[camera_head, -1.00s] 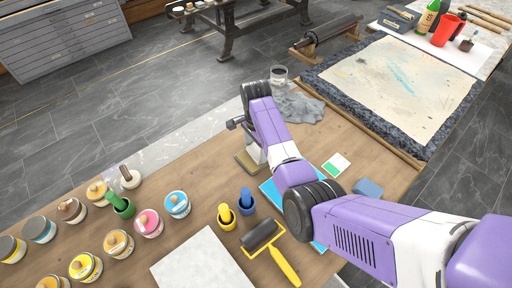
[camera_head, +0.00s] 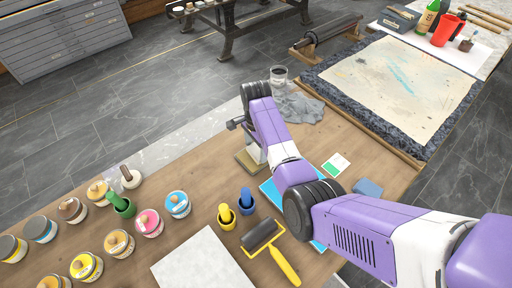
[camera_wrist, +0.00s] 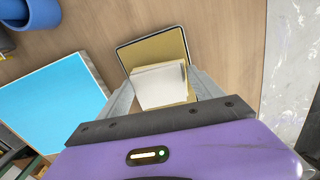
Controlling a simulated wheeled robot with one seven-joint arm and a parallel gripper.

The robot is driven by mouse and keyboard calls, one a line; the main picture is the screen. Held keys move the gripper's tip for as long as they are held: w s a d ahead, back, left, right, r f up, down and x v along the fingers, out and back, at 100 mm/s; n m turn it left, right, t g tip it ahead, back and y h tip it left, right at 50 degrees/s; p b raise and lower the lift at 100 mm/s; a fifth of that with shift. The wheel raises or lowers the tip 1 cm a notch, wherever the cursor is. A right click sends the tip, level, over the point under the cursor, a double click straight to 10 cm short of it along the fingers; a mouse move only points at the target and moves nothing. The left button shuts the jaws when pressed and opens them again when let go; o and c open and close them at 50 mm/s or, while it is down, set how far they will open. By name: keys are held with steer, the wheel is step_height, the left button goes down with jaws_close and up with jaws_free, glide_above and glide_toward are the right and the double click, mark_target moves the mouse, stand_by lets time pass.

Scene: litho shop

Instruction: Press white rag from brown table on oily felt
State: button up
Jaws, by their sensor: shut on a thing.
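My gripper (camera_wrist: 163,92) is shut on a folded white rag (camera_wrist: 160,86), with one finger on each side of it. The oily felt (camera_wrist: 153,50) is a yellow-brown pad in a shallow dark-rimmed tray on the brown table (camera_wrist: 225,40). The rag is over the near part of the felt and hides it; I cannot tell whether they touch.
A blue sheet (camera_wrist: 55,105) lies left of the felt, with a blue cup (camera_wrist: 28,12) beyond it. In the head view, a crumpled grey cloth (camera_head: 302,108) and a clear jar (camera_head: 279,75) are behind my arm. Ink tins (camera_head: 150,222) and a roller (camera_head: 262,234) stand nearer.

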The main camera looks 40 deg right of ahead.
mark_target(256, 150)
stand_by(0.4)
step_height(256, 150, up, 7)
steer(key=p, duration=0.7)
stand_by(0.8)
